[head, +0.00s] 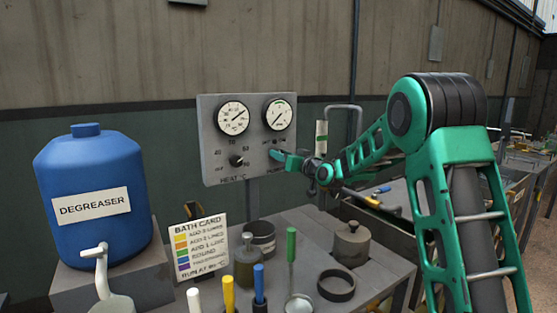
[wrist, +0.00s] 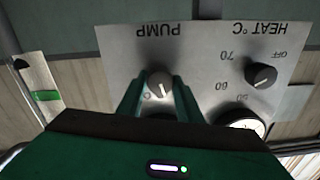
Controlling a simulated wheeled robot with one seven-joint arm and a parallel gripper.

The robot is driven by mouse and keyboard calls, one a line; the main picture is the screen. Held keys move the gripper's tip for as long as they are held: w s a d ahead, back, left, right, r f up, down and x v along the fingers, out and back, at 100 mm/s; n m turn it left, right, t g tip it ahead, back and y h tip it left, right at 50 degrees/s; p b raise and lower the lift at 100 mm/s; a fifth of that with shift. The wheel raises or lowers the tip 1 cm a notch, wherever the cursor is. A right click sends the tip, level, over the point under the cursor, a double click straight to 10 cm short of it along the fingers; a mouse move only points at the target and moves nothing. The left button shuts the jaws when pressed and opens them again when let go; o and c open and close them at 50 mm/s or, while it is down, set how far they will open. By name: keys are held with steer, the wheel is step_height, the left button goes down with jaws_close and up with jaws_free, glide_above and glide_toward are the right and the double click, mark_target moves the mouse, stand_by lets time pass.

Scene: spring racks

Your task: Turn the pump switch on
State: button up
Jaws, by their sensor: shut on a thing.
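The pump switch (wrist: 160,84) is a round grey knob with a white pointer line, beside the upside-down word PUMP in the wrist view. It sits on a grey control panel (head: 218,172), which also fills much of the wrist view (wrist: 215,60). My gripper (head: 277,155) is at the panel's lower right in the head view and hides the knob there. In the wrist view my gripper's two green fingers (wrist: 158,88) are shut on the knob, one on each side. The pointer line shows, but the setting marks around it are mostly hidden.
The heat knob (head: 237,160) is left of my gripper on the panel, below two dials. A blue degreaser drum (head: 90,175) stands left, with a bath card (head: 200,248) beside it. Pots, a ring and upright handles crowd the bench below my arm.

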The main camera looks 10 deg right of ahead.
steer(key=shift+d+f+m, duration=0.1)
steer(key=shift+f+m, duration=0.05)
steer(key=shift+m, duration=4.55)
steer(key=o, duration=1)
steer(key=shift+o, duration=0.2)
steer(key=shift+s, duration=0.1)
steer(key=v, duration=1)
steer(key=shift+s, duration=0.2)
steer(key=shift+d+f, duration=0.15)
